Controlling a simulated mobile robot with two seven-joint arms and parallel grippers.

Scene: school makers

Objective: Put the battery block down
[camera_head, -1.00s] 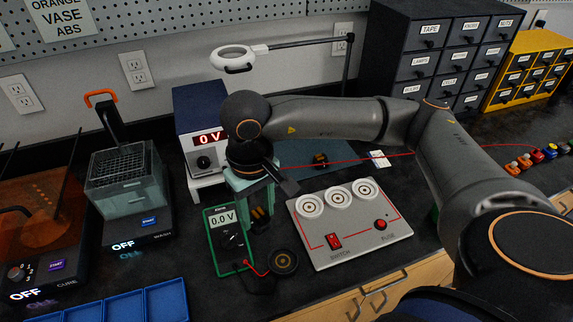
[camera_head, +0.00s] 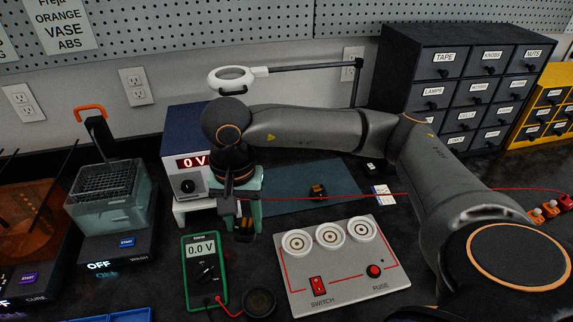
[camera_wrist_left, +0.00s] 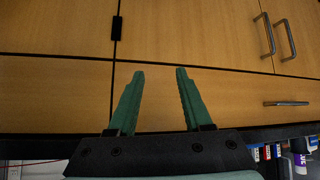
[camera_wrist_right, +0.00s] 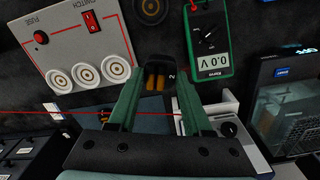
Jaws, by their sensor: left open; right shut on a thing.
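The battery block (camera_head: 245,226) is dark with orange cells. It is held between the green fingers of my right gripper (camera_head: 247,208), over the black bench between the power supply and the grey switch panel. In the right wrist view the block (camera_wrist_right: 158,77) sits between the fingertips of the shut right gripper (camera_wrist_right: 159,92). I cannot tell whether its underside touches the bench. My left gripper (camera_wrist_left: 160,72) shows only in the left wrist view, open and empty, facing wooden cabinet fronts.
The grey panel (camera_head: 345,278) with three round sockets lies right of the block. The green multimeter (camera_head: 205,288) lies front left, beside a round black disc (camera_head: 259,302). The power supply (camera_head: 188,160) stands behind left. A blue-grey mat (camera_head: 285,195) with a small dark-orange item (camera_head: 317,191) lies behind.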

